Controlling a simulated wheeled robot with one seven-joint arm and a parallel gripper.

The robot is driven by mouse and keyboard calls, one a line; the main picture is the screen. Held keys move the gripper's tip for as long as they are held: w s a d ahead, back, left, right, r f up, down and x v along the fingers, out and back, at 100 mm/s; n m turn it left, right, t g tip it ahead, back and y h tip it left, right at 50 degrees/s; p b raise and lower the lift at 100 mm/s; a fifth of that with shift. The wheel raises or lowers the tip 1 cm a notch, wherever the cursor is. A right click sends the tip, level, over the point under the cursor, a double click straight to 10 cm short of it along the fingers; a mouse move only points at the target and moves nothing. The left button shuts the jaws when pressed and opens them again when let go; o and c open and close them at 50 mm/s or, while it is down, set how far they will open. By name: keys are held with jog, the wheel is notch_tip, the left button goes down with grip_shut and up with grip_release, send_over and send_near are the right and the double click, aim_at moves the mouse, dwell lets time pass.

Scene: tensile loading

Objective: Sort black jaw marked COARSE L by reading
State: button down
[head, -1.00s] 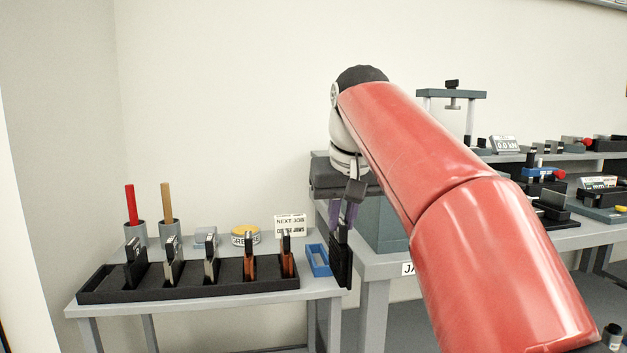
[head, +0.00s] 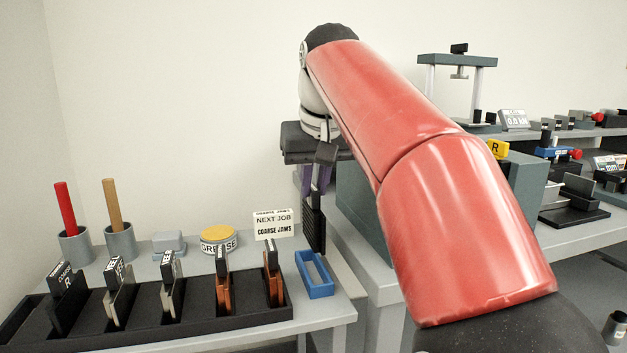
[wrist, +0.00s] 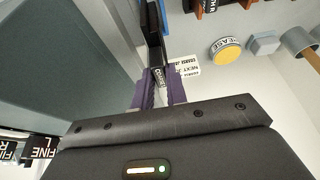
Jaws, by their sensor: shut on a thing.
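My gripper (head: 315,180) is shut on a black jaw (head: 313,225), which hangs upright with a ridged face beyond the right end of the left table. In the wrist view the same black jaw (wrist: 152,25) sits between my purple fingers (wrist: 160,92), with a small label that I cannot read fully. A black rack (head: 200,332) on the left table holds several jaws upright in slots. Its leftmost one is a black jaw (head: 66,300) labelled COARSE R. Silver jaws (head: 120,297) and brown jaws (head: 223,285) stand to its right.
A blue open tray (head: 316,288) lies right of the rack. A NEXT JOB COARSE JAWS card (head: 273,225), a GREASE tin (head: 219,239) and two cups (head: 75,246) stand behind. A grey-green block (head: 365,210) stands close right of the held jaw.

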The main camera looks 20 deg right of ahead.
aim_at(317, 211)
jog(key=shift+s+r, duration=0.15)
jog(key=shift+f+b, duration=1.35)
jog(key=shift+f, duration=0.6)
jog(key=shift+f+b, duration=1)
jog(key=shift+f, duration=0.9)
dwell(0.4)
jog(key=c, duration=1.3)
grip_release()
jog(key=shift+f, duration=0.15)
jog(key=p+v, duration=0.2)
jog(key=v, duration=0.6)
jog(key=shift+s, duration=0.1)
